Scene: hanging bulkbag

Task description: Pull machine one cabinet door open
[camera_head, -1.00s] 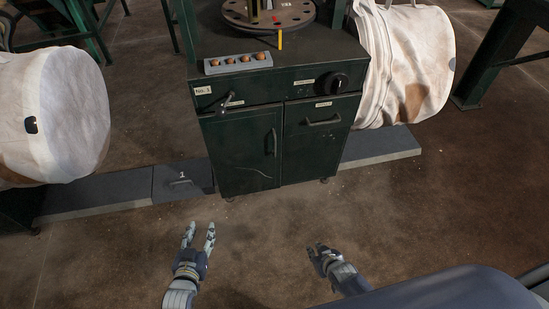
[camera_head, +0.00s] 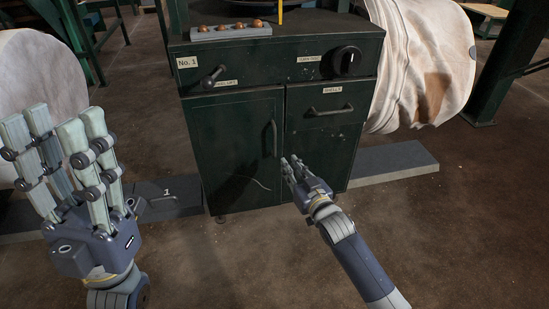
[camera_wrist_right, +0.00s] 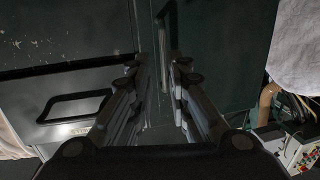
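The dark green machine one cabinet (camera_head: 235,120) stands ahead, labelled No. 1. Its door (camera_head: 225,150) is closed, with a vertical handle (camera_head: 273,138) near the door's right edge. My right gripper (camera_head: 290,163) is just below and right of that handle in the head view. In the right wrist view, its fingers (camera_wrist_right: 160,90) are parted, and the door handle (camera_wrist_right: 168,30) shows beyond the tips with nothing clearly held. My left gripper (camera_head: 62,128) is raised at the left, fingers up, open and empty, close to the head camera.
Right of the door is a drawer front (camera_head: 325,112) labelled SHELLS with a horizontal handle. A lever (camera_head: 212,78) and a black knob (camera_head: 346,61) sit above. White bulk bags (camera_head: 425,65) hang on both sides. A grey low platform (camera_head: 395,162) runs beside the cabinet.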

